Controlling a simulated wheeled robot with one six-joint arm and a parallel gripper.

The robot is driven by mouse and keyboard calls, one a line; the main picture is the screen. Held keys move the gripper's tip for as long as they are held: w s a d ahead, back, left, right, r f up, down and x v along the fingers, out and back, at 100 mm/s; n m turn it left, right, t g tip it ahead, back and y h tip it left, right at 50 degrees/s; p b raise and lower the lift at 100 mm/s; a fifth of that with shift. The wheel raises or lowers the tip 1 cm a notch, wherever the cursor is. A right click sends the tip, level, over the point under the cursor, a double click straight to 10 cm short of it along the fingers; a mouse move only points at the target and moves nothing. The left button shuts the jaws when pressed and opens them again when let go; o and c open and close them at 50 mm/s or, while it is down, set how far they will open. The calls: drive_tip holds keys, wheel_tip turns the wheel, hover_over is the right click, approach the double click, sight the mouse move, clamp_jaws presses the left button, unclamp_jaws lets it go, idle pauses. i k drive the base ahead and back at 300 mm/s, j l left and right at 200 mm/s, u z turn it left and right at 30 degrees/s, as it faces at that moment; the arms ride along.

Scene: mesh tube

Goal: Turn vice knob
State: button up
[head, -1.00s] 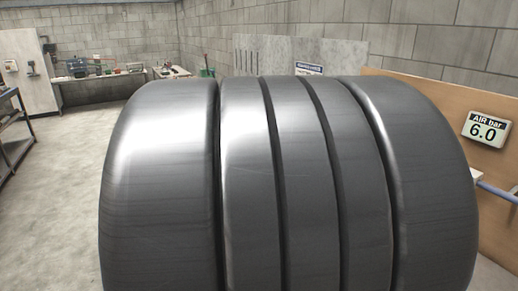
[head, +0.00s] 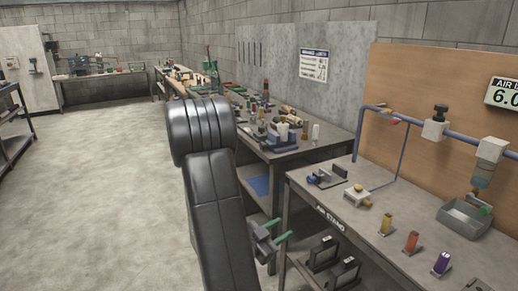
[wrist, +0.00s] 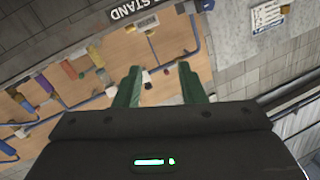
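My gripper (head: 285,229) is beside the front of the air stand bench (head: 300,193), below its top. Its two green fingers are spread and empty, and the wrist view also shows the open gripper (wrist: 159,70). A small dark device with a blue part (head: 325,180) sits on the bench's near left corner and may be a small vice. A blue vice-like block (head: 283,140) stands on the bench behind. Both are too small for me to make out a knob. My gripper touches neither.
Dark cases (head: 345,272) sit on the lower shelf. The floor (head: 90,200) at left is clear.

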sight(262, 147)
drive_tip(key=i+j+z, duration=0.35)
drive_tip(key=i+j, duration=1.3)
drive_tip(key=j, duration=0.15)
